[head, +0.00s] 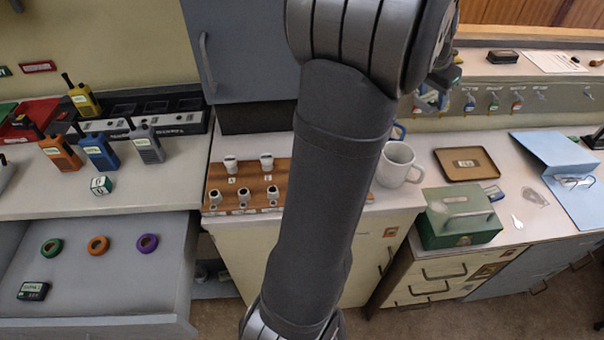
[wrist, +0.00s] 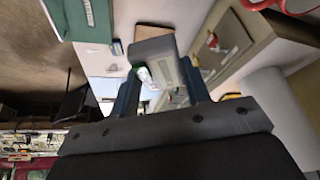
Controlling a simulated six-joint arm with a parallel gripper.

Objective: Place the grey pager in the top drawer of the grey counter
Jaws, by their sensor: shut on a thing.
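My gripper (wrist: 160,72) is shut on a grey block-shaped thing with a pale label, which I take to be the grey pager (wrist: 153,48). It sits between the two dark fingers in the wrist view. In the head view my gripper (head: 432,98) is mostly hidden behind my arm, at the upper right of it, and the pager cannot be made out clearly there. The top drawer (head: 110,298) of the grey counter (head: 110,206) is pulled open at the lower left, well away from my gripper. It holds green, orange and purple rings and a black pager (head: 33,290).
Several radios, one of them blue (head: 99,152), and a small green-and-white cube (head: 101,185) stand on the grey counter. A wooden stamp rack (head: 248,180), white mug (head: 398,165), green box (head: 459,217) and brown tray (head: 466,164) lie rightward. The drawer's middle and right front are bare.

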